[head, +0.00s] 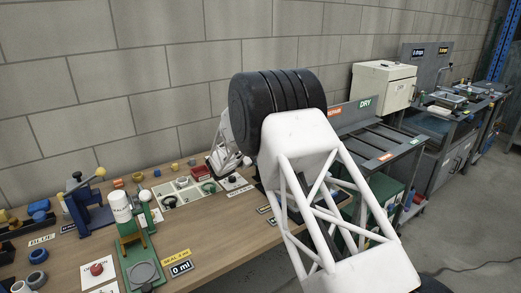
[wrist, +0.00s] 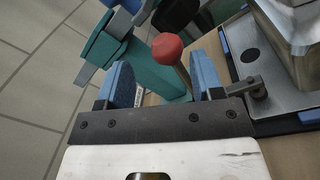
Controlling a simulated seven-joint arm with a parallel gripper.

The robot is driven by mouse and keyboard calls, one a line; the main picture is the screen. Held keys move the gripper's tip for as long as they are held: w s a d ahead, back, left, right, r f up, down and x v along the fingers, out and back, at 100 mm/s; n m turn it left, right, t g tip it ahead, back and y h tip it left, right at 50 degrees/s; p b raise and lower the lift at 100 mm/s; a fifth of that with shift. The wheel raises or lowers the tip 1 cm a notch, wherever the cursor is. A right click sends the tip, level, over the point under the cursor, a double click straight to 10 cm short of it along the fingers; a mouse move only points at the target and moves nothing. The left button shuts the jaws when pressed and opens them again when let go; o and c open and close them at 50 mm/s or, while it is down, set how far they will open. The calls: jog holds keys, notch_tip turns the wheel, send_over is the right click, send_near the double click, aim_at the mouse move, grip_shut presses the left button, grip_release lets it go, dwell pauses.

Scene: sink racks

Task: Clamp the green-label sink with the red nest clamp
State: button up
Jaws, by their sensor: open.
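In the wrist view, a red ball knob (wrist: 167,48) on a slanted metal lever stands between the two blue fingertips of my gripper (wrist: 163,76). The fingers are open, with a gap visible on the left side of the knob; contact on the right side cannot be told. A steel block (wrist: 298,35), perhaps a sink, sits on a grey metal plate (wrist: 280,95) at the right, cut off by the frame. A small metal clamp arm (wrist: 246,88) lies at the plate's near edge. No green label is legible. In the head view, my arm hides most of my gripper and the work spot.
In the head view, the wooden bench (head: 75,262) holds a white bottle (head: 120,206), a red button (head: 97,269) and a blue press (head: 88,208). A grey rack (head: 385,138) stands at the right.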

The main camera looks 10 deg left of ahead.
jog(key=shift+v, duration=1.95)
jog(key=shift+f, duration=0.1)
jog(key=s+d+r+m+g, duration=0.3)
jog(key=s+d+r, duration=0.15)
jog(key=d, duration=0.45)
jog(key=s+d+r+m+g, duration=0.25)
jog(key=d+r, duration=0.25)
jog(key=d, duration=0.4)
jog(key=s+d+r+m+g+y, duration=0.1)
jog(key=s+d+r+m+g, duration=0.15)
jog(key=s+d, duration=0.55)
jog(key=s+d+r+m+g+y, duration=0.1)
jog(key=s+d+r+m+g, duration=0.1)
jog(key=s+d+r, duration=0.35)
jog(key=s+d+m+g+y, duration=0.1)
jog(key=s+d+m+y, duration=0.3)
jog(key=s, duration=0.7)
jog(key=s+d+m+g, duration=0.1)
jog(key=s+d+g, duration=0.1)
jog(key=s+d, duration=0.6)
jog(key=s+f+m+t+y, duration=0.1)
jog(key=s+m+y, duration=0.4)
jog(key=s, duration=1.7)
jog(key=shift+s+a+f+m+y, duration=0.3)
jog(key=shift+s+a+f+m, duration=0.1)
jog(key=shift+f+m, duration=0.3)
